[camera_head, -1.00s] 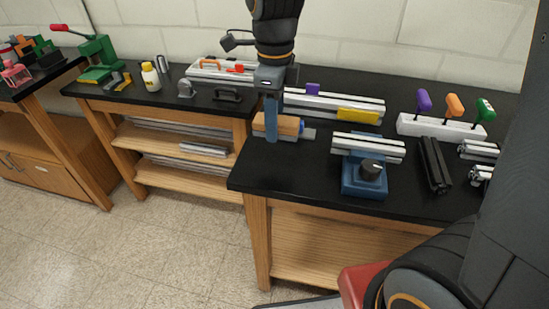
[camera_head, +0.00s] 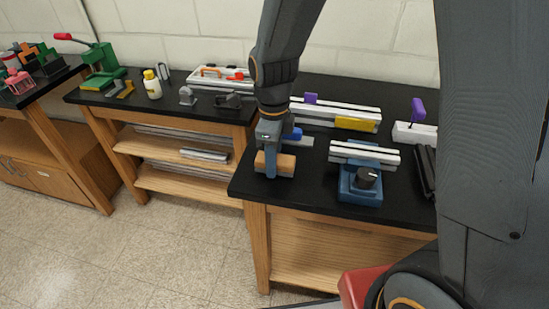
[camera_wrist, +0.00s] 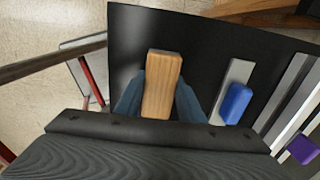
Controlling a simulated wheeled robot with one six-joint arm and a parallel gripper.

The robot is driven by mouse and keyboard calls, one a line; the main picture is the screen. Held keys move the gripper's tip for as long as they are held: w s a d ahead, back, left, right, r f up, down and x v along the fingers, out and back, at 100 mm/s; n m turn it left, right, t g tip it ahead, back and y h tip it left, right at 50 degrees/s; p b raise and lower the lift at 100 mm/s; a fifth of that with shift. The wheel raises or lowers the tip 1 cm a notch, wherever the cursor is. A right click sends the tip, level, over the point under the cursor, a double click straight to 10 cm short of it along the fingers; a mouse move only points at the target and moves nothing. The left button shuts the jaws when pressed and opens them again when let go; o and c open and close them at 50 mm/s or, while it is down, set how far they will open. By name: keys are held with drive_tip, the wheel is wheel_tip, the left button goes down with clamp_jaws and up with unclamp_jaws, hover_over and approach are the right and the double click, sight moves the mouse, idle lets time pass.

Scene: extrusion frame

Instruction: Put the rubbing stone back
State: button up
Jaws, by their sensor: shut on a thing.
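A tan, wood-grained block (camera_head: 284,165) is held between the blue fingers of my gripper (camera_head: 271,166). It is the likeliest match for the rubbing stone, but its look does not settle that. In the wrist view the block (camera_wrist: 161,85) lies between the fingertips (camera_wrist: 160,95), its long side pointing away from the wrist. It is over the left front part of the black bench top (camera_head: 320,195); I cannot tell whether it touches the surface. A blue block (camera_head: 293,133) sits on a flat grey strip (camera_head: 304,141) just behind, and to the right in the wrist view.
Pale rails with a yellow block (camera_head: 354,124) lie behind. A second bench with a yellow-capped bottle (camera_head: 152,86) stands left across a gap. My arm hides the bench's right end.

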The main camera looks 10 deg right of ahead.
drive_tip(key=shift+f, duration=0.15)
drive_tip(key=shift+s+f, duration=0.1)
drive_tip(key=shift+f, duration=0.4)
drive_tip(key=o, duration=1.1)
drive_tip(key=shift+d+f, duration=0.1)
drive_tip(key=shift+d, duration=0.05)
drive_tip(key=shift+s, duration=0.15)
drive_tip(key=shift+b, duration=0.4)
drive_tip(key=shift+a+r+b, duration=0.25)
drive_tip(key=shift+r+b, duration=0.05)
drive_tip(key=shift+r, duration=0.1)
wheel_tip(320, 180, up, 8)
drive_tip(key=shift+r+b, duration=0.1)
drive_tip(key=shift+b, duration=0.55)
